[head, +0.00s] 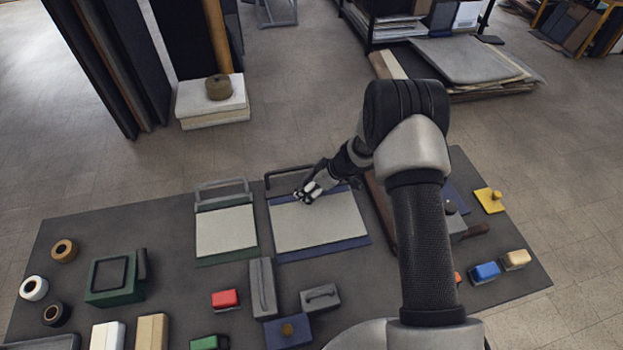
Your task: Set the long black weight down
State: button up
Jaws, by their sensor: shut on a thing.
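My gripper (309,193) is over the far edge of the larger pale panel (322,228) with a blue border. Its pale fingertips are close together and shut on the long black weight. The weight is mostly hidden by the fingers and dark wrist, so its ends and tilt cannot be made out. I cannot tell whether the weight touches the panel.
A green-bordered pale panel (226,230) lies to the left. Grey blocks (262,288) (320,298), a red block (225,299) and a green box (115,277) stand nearer. A blue block (485,272) is at right. The panel's middle is clear.

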jog(key=shift+w+f+b, duration=0.1)
jog(key=shift+f+b, duration=0.65)
jog(key=shift+f, duration=1.5)
jog(key=shift+f, duration=0.1)
jog(key=o, duration=2)
jog(key=shift+f, duration=0.1)
jog(key=shift+d+r, duration=0.15)
jog(key=shift+r, duration=0.25)
jog(key=p+v, duration=0.3)
jog(key=v, duration=0.8)
jog(key=shift+s+d+r, duration=0.1)
jog(key=shift+s+r, duration=0.1)
jog(key=shift+s, duration=0.05)
